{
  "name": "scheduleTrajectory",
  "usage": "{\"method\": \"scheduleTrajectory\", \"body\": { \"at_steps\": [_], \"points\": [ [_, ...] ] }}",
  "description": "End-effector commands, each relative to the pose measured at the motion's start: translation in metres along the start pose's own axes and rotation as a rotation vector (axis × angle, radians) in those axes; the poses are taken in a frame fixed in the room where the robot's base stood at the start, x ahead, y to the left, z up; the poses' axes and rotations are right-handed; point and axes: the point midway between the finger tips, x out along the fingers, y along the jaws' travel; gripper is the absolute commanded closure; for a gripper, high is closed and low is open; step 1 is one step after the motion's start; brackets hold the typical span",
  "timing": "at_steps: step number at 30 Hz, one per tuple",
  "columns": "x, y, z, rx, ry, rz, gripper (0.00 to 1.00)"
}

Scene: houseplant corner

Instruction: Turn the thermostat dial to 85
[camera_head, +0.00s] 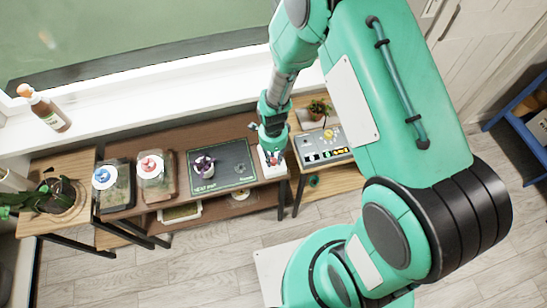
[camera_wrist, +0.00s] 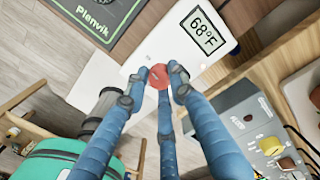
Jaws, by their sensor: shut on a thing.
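The thermostat is a white box (camera_wrist: 160,46) with a display (camera_wrist: 203,32) reading 68°F in the wrist view. Its red dial (camera_wrist: 158,74) has a small pale mark and sits below the display. My gripper (camera_wrist: 157,82) is shut on the dial, with its blue fingers on either side of it and a further finger below. In the head view my gripper (camera_head: 273,158) is at the thermostat (camera_head: 267,171), on the right end of the wooden bench; my gripper partly hides it there.
A dark heat mat (camera_head: 232,176) with a purple-and-white pot (camera_head: 204,166) lies left of the thermostat. A grey control box (camera_head: 322,147) stands close on the right, with a potted plant (camera_head: 318,109) behind.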

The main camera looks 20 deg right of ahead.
Motion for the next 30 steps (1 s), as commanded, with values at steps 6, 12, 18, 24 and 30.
{"method": "scheduleTrajectory", "body": {
  "at_steps": [6,12,18,24,30],
  "points": [
    [0.0005,0.0007,0.0007,0.022,-0.001,0.001,1.0],
    [0.0005,0.0005,0.0007,0.022,-0.001,0.001,1.0],
    [0.0004,0.0003,0.0006,0.021,-0.001,0.001,0.57],
    [0.0001,0.0,0.0003,0.021,-0.001,0.0,0.57],
    [-0.003,-0.0004,0.0002,0.021,-0.001,-0.001,0.57]
  ]
}}
